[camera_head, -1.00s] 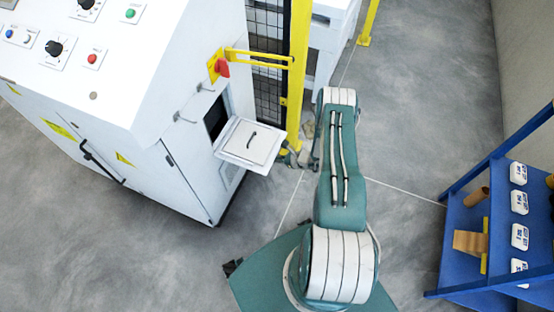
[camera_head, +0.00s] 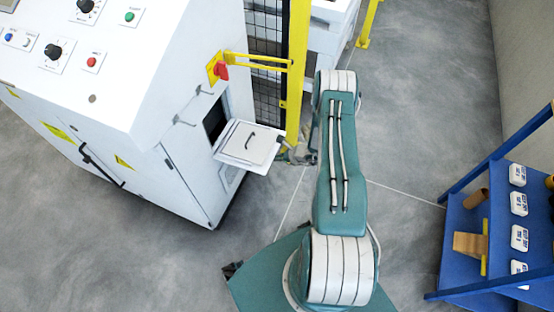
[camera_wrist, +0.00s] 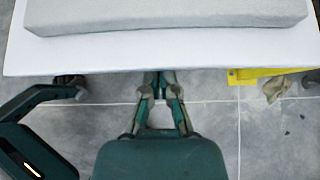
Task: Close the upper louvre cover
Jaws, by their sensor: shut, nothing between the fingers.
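The upper louvre cover (camera_head: 240,152) is a white panel with a dark handle. It stands open, sticking out from the white cabinet beside a dark opening (camera_head: 214,119). My gripper (camera_head: 294,156) is at the cover's outer right edge in the head view, small and partly hidden by my arm. In the wrist view, the cover (camera_wrist: 200,48) fills the top of the picture. My gripper (camera_wrist: 161,82) is shut and empty there, with its fingertips reaching the cover's edge and partly hidden beneath it. I cannot tell whether they touch it.
A yellow post (camera_head: 298,70) with black mesh stands right behind the cover. A red switch (camera_head: 220,70) and yellow bar (camera_head: 262,61) are above. A blue rack (camera_head: 470,215) stands at the right. Grey floor (camera_head: 420,120) is free between.

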